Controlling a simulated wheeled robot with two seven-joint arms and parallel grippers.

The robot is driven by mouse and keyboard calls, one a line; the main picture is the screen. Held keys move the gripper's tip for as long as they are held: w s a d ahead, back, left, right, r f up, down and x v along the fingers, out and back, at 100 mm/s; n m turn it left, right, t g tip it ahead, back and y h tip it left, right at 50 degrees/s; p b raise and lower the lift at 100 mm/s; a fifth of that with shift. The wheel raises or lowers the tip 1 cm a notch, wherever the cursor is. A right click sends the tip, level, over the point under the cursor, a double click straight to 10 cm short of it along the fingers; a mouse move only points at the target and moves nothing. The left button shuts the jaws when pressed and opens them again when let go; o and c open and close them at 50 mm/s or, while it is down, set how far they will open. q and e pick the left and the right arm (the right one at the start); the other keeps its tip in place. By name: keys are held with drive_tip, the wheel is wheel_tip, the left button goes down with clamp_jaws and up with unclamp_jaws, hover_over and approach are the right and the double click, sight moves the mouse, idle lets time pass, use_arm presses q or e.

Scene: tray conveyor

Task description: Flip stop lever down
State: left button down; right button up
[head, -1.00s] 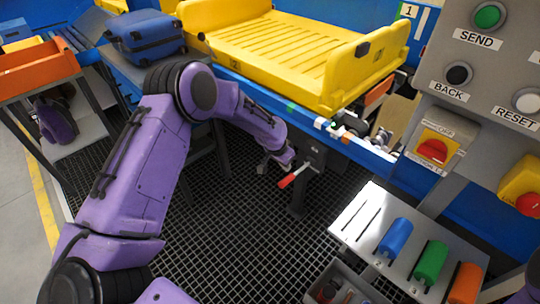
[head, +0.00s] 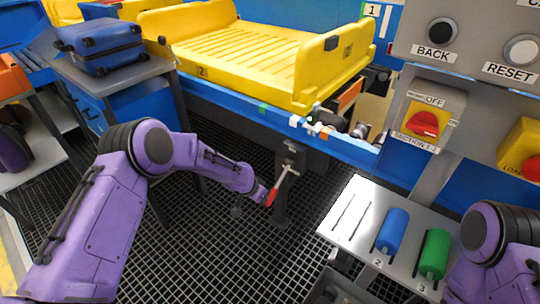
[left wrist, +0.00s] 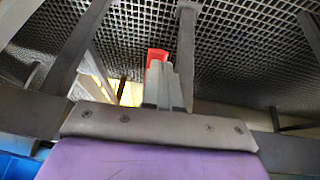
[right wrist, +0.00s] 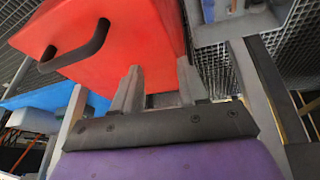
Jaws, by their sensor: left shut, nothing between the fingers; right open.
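The stop lever (head: 271,197) has a red grip on a thin metal shaft, below the blue conveyor rail. It slants down and to the left from its pivot, the red grip at the lower end. My left gripper (head: 263,191) is shut and empty, its tips right at the red grip's left side; whether they touch is unclear. In the left wrist view the red grip (left wrist: 157,55) shows just beyond the shut fingers (left wrist: 165,85), which partly hide it. My right gripper (right wrist: 157,88) is open and empty; it shows only in the right wrist view.
A yellow tray (head: 300,98) sits on the conveyor (head: 235,100). A blue suitcase (head: 100,45) lies on a side table at left. A control panel (head: 470,70) and a shelf with coloured cylinders (head: 350,225) stand at right. A red box (right wrist: 110,45) is close to my right gripper.

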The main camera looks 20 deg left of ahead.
drive_tip(key=shift+w+a+f, duration=0.1)
drive_tip(key=shift+w+f, duration=0.25)
drive_tip(key=shift+f, duration=0.1)
use_arm(q)
drive_tip(key=shift+w+d+f+b, duration=0.1)
drive_tip(key=shift+w+f+b, duration=0.15)
drive_tip(key=shift+f, duration=0.45)
drive_tip(key=shift+d, duration=0.15)
drive_tip(key=shift+s, duration=0.1)
use_arm(e)
drive_tip(key=r+p, duration=0.5)
drive_tip(key=shift+w+a, duration=0.15)
drive_tip(key=shift+a, duration=0.05)
drive_tip(key=shift+s+f+b, duration=0.2)
drive_tip(key=shift+f+b, duration=0.3)
drive_tip(key=shift+b, duration=0.1)
drive_tip(key=shift+d, duration=0.1)
use_arm(q)
drive_tip(key=s+a+r, duration=0.6)
drive_tip(key=s, duration=0.4)
drive_tip(key=shift+r, duration=0.25)
